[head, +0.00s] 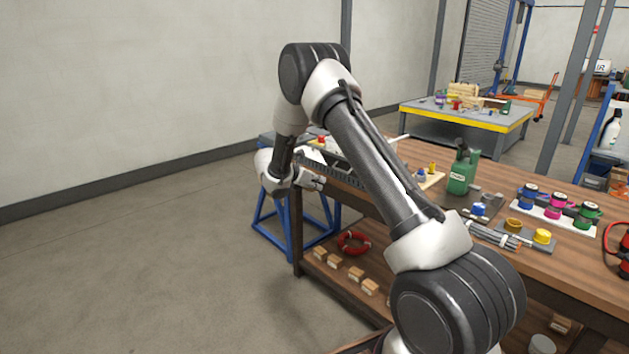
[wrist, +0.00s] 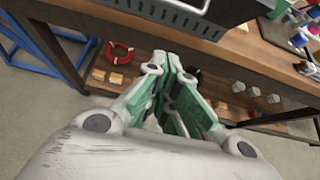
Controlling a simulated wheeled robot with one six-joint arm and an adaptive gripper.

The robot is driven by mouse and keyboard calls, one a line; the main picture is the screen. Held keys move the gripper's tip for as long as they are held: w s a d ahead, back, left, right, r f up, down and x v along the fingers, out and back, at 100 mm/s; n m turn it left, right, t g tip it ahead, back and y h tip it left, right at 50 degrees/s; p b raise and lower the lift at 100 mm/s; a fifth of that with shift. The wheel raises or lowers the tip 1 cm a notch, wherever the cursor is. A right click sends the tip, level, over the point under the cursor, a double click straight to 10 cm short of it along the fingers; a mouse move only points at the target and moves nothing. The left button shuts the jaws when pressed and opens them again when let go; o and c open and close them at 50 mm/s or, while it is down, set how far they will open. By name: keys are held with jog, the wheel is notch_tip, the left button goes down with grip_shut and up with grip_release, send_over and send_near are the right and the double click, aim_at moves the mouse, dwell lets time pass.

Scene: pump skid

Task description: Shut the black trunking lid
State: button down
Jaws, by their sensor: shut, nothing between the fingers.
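The black slotted trunking (head: 342,174) lies along the near left edge of the wooden workbench, partly hidden behind my arm in the head view. In the wrist view its slotted side wall (wrist: 185,14) runs across the top, and a plain dark surface shows just above it. I cannot tell from these frames whether that surface is the lid, or how far open the lid stands. My gripper (head: 319,184) is off the bench's end, close to the trunking. In the wrist view my gripper (wrist: 170,58) is shut and empty, with its fingertips below the slotted wall.
The bench (head: 575,258) also holds a green bottle (head: 462,176), coloured connectors and a cable bundle (head: 490,236). A red ring (head: 354,242) and small wooden blocks lie on its lower shelf. A blue frame (head: 268,226) stands beyond the bench end. The floor at left is clear.

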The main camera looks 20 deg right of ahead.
jog(key=w+d, duration=0.2)
jog(key=d, duration=0.5)
jog(key=shift+w, duration=0.3)
jog(key=shift+d+f, duration=0.1)
jog(key=shift+d+r+y, duration=0.1)
jog(key=shift+r+y, duration=0.25)
jog(key=shift+y, duration=0.05)
